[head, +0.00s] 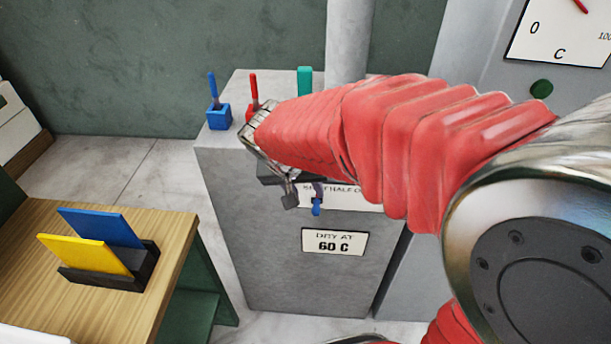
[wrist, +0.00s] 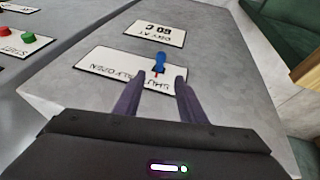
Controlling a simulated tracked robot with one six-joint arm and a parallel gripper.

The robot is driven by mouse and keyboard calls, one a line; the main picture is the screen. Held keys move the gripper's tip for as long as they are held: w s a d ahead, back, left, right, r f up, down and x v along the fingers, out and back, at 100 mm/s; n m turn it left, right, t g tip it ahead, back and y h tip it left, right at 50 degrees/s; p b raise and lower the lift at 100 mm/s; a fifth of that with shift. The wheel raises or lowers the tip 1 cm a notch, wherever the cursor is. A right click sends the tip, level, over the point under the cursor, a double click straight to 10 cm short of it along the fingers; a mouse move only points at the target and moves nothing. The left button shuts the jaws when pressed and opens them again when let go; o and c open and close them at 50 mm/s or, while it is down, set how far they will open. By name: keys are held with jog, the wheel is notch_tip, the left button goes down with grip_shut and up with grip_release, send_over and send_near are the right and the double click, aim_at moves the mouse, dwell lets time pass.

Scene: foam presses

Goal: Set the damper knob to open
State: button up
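The damper knob is a small blue knob (wrist: 160,62) on the front of a grey cabinet, at its label plate (wrist: 105,65). The plate reads shut, half and open, and shows upside down in the wrist view. A small reddish mark shows just below the blue part; I cannot tell which word the knob points at. My gripper (wrist: 160,82) is open, its two dark fingers spread either side of the knob's line, with the knob between or just beyond the tips. In the head view the knob (head: 316,208) shows under the fingers, and my gripper (head: 304,194) partly hides the plate.
A "dry at 60 C" sign (head: 335,242) is below the knob. Blue (head: 218,114), red (head: 253,88) and green (head: 304,82) levers stand on the cabinet top. A wooden table (head: 100,310) with a holder of blue and yellow cards is at left. A dial (head: 560,35) is at upper right.

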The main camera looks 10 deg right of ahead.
aim_at(316, 205)
jog(key=x, duration=1)
jog(key=shift+w+d+f, duration=0.1)
jog(key=shift+f, duration=0.15)
grip_shut()
dwell(0.4)
